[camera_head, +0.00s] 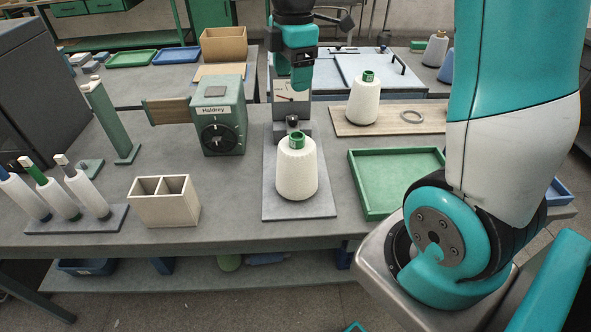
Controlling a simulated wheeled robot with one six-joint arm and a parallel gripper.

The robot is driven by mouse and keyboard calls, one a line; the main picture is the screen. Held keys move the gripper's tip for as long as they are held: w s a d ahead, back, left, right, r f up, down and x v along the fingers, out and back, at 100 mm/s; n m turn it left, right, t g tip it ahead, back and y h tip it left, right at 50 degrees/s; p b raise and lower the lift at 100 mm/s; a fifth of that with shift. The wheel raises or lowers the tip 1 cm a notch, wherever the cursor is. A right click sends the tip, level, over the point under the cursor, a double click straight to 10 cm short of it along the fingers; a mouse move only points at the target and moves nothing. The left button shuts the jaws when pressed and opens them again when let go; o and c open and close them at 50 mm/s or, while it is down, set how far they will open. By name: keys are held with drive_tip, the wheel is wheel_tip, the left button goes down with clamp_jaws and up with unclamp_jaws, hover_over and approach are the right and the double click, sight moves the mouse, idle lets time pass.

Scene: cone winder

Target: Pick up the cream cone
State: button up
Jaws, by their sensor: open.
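A cream cone (297,177) with a green tip stands upright on a grey plate (270,207) near the front middle of the bench. A similar pale cone (363,103) with a green tip stands upright on a wooden board (395,124) behind and to the right.
A green tray (352,187) lies right of the front cone, partly behind my arm. A cream two-compartment box (150,211), a green dial box (219,145), a green post (112,125) and several upright spools (58,197) stand left.

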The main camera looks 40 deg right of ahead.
drive_tip(key=w+d+f+n, duration=0.1)
drive_tip(key=d, duration=0.2)
drive_tip(key=p, duration=0.2)
hover_over(297, 135)
drive_tip(key=f, duration=1.1)
drive_tip(key=shift+s+a+f, duration=0.1)
drive_tip(key=shift+s, duration=0.25)
drive_tip(key=shift+w+f+p, duration=0.15)
drive_tip(key=shift+f+p, duration=0.4)
drive_tip(key=shift+f, duration=0.95)
drive_tip(key=shift+w+f+p, duration=0.1)
drive_tip(key=shift+f+p, duration=0.4)
drive_tip(key=shift+f, duration=0.95)
drive_tip(key=c, duration=1.2)
drive_tip(key=shift+o, duration=0.2)
drive_tip(key=shift+r, duration=0.1)
